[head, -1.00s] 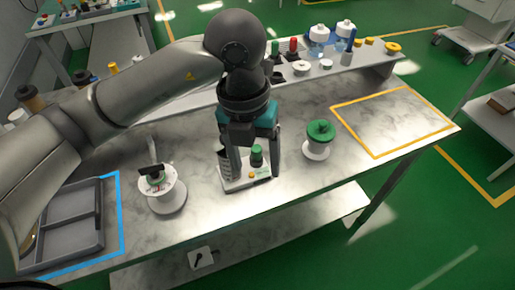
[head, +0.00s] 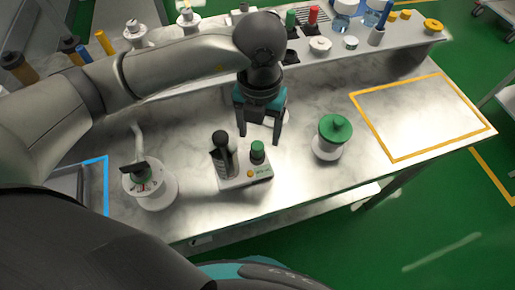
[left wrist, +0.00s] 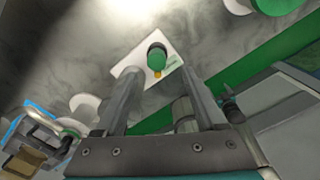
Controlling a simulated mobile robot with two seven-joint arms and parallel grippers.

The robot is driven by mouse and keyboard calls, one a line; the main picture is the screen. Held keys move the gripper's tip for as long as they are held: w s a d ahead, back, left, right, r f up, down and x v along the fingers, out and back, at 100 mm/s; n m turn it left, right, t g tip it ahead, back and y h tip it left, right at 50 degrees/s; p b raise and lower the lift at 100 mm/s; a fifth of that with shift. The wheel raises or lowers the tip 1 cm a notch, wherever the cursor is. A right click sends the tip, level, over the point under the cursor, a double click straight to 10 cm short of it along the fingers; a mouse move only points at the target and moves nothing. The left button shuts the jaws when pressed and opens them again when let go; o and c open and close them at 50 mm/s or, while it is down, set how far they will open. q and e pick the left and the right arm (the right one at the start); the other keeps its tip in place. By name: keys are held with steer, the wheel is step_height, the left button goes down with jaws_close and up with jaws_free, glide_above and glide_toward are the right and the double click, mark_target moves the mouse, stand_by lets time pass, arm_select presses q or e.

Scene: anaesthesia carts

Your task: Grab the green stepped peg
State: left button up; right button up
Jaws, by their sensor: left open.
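A short green cylinder (head: 257,151) stands upright on a white block with a dark handle and a yellow button. A slimmer green peg (head: 290,20) stands on the rear shelf beside a red one. I cannot tell from shape which is the stepped peg. In the left wrist view the block's green cylinder (left wrist: 157,55) shows beyond and between the open fingertips (left wrist: 160,76). My right gripper is not in view.
A white spool with a green top (head: 335,128) stands right of the block, and a white round dial device (head: 152,188) left. A yellow-outlined area (head: 425,115) at right is empty. The rear shelf (head: 385,50) holds several bottles and pegs.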

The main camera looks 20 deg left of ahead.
mark_target(257, 146)
arm_select(q)
steer(key=shift+f, duration=0.65)
steer(key=f, duration=0.5)
steer(key=shift+a, duration=0.25)
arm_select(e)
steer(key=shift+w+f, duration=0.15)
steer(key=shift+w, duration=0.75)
arm_select(q)
steer(key=c, duration=0.3)
jaws_close()
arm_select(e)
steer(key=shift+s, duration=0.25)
